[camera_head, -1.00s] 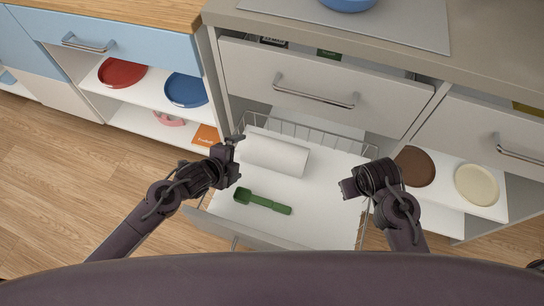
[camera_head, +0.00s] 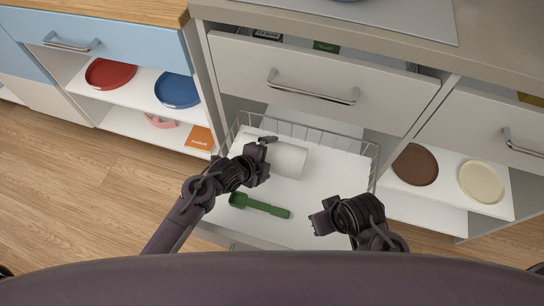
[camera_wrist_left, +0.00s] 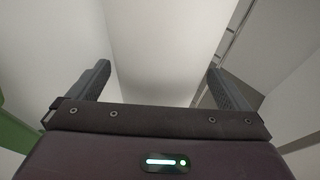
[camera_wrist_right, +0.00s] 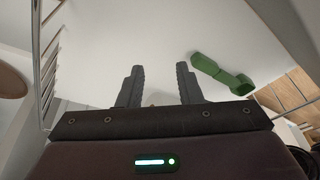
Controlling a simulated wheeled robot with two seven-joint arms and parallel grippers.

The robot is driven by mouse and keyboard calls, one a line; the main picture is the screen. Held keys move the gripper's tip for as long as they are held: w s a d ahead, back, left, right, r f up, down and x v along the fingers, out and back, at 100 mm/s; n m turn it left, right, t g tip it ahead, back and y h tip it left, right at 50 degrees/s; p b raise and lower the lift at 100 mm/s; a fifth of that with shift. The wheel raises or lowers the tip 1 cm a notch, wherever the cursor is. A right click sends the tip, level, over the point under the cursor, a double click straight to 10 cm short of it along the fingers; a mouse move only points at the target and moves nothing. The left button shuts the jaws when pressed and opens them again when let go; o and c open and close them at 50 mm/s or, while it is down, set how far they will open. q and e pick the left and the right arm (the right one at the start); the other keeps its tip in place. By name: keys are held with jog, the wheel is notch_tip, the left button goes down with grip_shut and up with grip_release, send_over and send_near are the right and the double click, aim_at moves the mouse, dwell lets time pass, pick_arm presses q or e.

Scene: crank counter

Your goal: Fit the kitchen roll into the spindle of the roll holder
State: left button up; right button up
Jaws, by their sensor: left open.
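The white kitchen roll (camera_head: 289,161) lies on its side in the open wire-sided drawer (camera_head: 310,226). My left gripper (camera_head: 265,149) is open at the roll's left part and hides some of it in the head view. In the left wrist view, the roll (camera_wrist_left: 160,50) spans the space between the spread fingers (camera_wrist_left: 157,85); I cannot tell whether they touch it. My right gripper (camera_head: 320,217) is over the drawer's right part, with its fingers apart and nothing between them in the right wrist view (camera_wrist_right: 159,84). I cannot make out the roll holder or its spindle.
A green scoop-like tool (camera_head: 260,206) lies in the drawer in front of the roll. A partly open drawer (camera_head: 310,85) with a bar handle is above and behind. Side shelves hold red (camera_head: 110,73), blue (camera_head: 178,90), brown (camera_head: 414,165) and cream (camera_head: 481,181) plates.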

pick_arm(q)
jog(key=shift+w+d+f, duration=0.15)
jog(key=c, duration=0.8)
